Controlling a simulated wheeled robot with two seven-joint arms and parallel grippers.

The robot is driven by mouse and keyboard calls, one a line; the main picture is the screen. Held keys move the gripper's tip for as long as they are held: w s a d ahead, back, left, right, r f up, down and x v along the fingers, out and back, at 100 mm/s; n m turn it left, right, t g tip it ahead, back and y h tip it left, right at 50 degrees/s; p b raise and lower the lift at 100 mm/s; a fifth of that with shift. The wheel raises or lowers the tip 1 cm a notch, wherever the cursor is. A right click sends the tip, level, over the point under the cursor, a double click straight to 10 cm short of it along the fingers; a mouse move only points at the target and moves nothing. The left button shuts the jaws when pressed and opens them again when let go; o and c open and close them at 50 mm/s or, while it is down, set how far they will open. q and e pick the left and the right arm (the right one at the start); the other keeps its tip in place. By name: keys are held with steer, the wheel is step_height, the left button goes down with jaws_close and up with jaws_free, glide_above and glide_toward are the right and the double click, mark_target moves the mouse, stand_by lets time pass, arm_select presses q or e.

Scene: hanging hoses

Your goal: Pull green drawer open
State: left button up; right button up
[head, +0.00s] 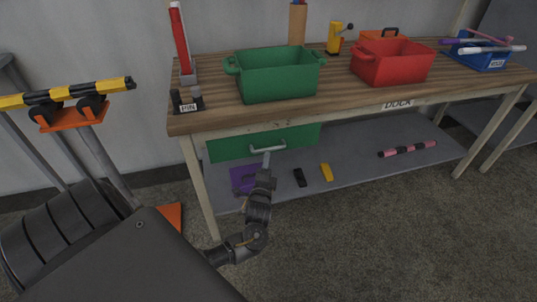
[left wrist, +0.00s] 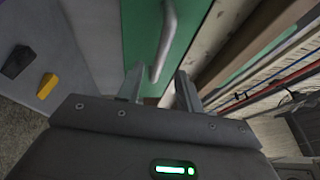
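The green drawer (head: 228,147) hangs under the left part of the workbench top, its front roughly in line with the bench's front edge. Its grey bar handle (head: 275,148) is on the front. My left gripper (head: 266,160) is just below and in front of the handle. In the left wrist view the green drawer front (left wrist: 143,30) fills the top middle, and the handle (left wrist: 161,55) lies ahead of the gap between the fingers of my left gripper (left wrist: 160,88). The fingers are apart, with nothing gripped. My right gripper is in neither view.
The wooden bench top (head: 215,112) holds a green bin (head: 278,85), a red bin (head: 392,68) and a blue bin (head: 490,58). The lower shelf (head: 360,150) carries a purple item (head: 243,178), a black block (head: 300,177) and a yellow block (head: 326,172). A bench leg (head: 200,185) stands left of my gripper.

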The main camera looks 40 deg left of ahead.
arm_select(q)
steer(key=x, duration=0.4)
steer(key=shift+w+a, duration=0.25)
steer(key=shift+w, duration=0.05)
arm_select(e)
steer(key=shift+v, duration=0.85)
arm_select(q)
jaws_close()
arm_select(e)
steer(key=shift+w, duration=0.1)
